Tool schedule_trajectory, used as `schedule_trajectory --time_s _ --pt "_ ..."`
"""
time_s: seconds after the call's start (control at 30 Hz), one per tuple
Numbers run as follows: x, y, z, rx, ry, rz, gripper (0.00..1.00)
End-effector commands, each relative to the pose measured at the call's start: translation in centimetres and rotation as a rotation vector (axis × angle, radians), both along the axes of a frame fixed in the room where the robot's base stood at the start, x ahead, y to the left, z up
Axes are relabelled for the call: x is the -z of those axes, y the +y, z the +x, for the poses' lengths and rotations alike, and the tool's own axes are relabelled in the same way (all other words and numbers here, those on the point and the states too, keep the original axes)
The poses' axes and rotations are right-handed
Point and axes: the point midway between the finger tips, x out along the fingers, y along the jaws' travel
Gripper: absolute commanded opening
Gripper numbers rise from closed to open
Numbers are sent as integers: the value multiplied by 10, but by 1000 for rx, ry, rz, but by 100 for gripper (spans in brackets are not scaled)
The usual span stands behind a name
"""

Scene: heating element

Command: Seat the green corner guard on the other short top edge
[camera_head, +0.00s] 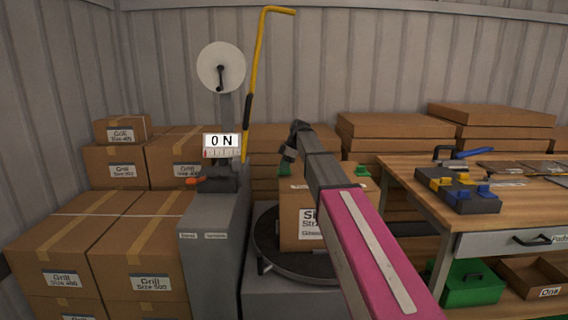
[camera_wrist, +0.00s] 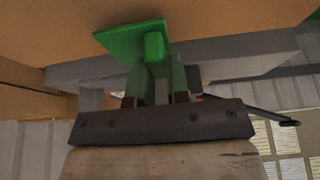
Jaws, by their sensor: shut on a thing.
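In the wrist view my gripper (camera_wrist: 157,78) is shut on the raised tab of the green corner guard (camera_wrist: 128,38). The guard's flat plate lies close against the brown cardboard of the carton (camera_wrist: 60,22); I cannot tell whether it touches or is fully seated. Another green piece (camera_wrist: 310,24) shows at the right edge of that view. In the head view the carton (camera_head: 292,208) stands on a dark round turntable (camera_head: 268,247), partly hidden by my arm. Green bits show at its top left (camera_head: 284,172) and top right (camera_head: 361,171). My gripper is hidden there.
Stacked boxes (camera_head: 150,250) fill the left. A wooden workbench (camera_head: 500,205) with a tool tray (camera_head: 457,190) stands right. A green box (camera_head: 470,285) sits below.

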Motion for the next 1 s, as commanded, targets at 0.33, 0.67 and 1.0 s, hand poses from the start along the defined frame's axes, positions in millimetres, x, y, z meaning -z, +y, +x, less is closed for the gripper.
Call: schedule_trajectory --time_s 0.33,0.67,1.0 --pt "6 0 0 0 0 0 0" --pt "8 0 0 0 0 0 0" --pt "8 0 0 0 0 0 36"
